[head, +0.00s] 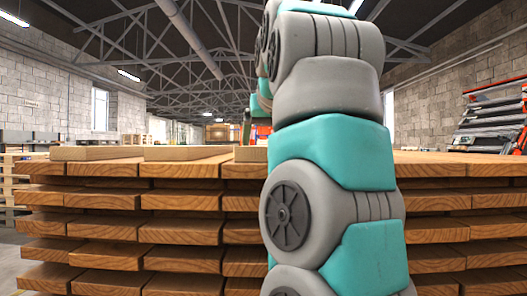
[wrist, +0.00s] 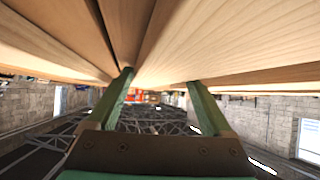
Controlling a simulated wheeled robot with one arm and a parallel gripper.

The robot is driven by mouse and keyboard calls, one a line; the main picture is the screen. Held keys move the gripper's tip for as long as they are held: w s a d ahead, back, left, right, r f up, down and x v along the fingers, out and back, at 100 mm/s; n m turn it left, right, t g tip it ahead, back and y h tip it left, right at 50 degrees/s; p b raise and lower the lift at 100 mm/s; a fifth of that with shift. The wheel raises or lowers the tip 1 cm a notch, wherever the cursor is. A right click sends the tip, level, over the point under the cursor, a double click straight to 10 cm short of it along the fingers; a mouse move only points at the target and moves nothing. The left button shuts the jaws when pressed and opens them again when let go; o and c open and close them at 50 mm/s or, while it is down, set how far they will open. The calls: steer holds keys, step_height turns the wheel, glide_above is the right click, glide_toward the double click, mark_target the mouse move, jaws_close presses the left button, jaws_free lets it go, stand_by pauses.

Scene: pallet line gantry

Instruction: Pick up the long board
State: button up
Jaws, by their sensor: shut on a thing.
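A tall stack of long brown boards (head: 180,200) fills the lower head view, in spaced layers. In the wrist view, which is upside down, the two green fingers of my gripper (wrist: 160,78) stand apart with a pale long board (wrist: 165,58) between them. My gripper is shut on this board near its end. In the head view my arm hides most of the gripper and much of the stack's top. A pale board end (head: 250,154) shows just left of my arm. I cannot tell whether the held board is clear of the stack.
Two other pale boards, one far left (head: 97,153) and one nearer (head: 187,153), lie on top of the stack. A rack with sloping shelves (head: 490,125) stands at the right. Pallets (head: 12,185) stand at the left, with open floor beside the stack.

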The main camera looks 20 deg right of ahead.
steer(key=c, duration=0.5)
